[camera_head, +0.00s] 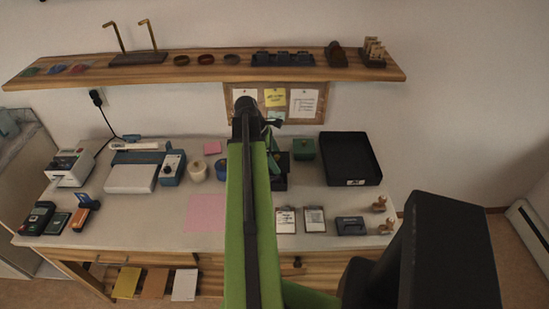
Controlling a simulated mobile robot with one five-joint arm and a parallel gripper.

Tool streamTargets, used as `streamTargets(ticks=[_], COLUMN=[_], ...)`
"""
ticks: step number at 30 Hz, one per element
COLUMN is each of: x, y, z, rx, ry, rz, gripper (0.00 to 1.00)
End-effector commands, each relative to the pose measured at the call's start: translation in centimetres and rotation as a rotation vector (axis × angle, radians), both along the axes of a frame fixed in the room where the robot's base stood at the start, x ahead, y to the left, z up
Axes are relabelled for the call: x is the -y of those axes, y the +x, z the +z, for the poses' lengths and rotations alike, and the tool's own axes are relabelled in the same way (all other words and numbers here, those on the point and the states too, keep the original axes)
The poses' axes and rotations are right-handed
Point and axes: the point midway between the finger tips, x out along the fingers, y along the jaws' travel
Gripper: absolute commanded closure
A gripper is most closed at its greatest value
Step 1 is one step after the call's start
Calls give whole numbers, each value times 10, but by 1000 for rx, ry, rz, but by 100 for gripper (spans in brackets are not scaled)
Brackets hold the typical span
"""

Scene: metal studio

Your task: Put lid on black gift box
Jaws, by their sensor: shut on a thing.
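My green arm reaches from the bottom edge up over the table. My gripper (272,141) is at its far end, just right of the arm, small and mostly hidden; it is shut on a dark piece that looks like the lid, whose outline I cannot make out. A black box-like shape (281,182), likely the black gift box, stands just below it and is partly covered by the arm. I cannot tell whether lid and box touch. A green box (303,149) with a knobbed top stands just to the right.
A large black tray (349,159) lies at the right of the table (160,210). Clipboards (286,221), a dark device (350,226) and small figures (378,204) line the front right. A pink sheet (205,213) lies left of the arm. A loaded wooden shelf (215,74) hangs above.

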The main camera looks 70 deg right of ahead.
Motion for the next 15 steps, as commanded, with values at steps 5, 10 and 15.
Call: streamTargets(ticks=[5,10,15], x=[0,0,0], y=[0,0,-1], z=[-16,-38,-58], rx=[0,0,0], ry=[0,0,0], rz=[1,1,0], gripper=[52,52,52])
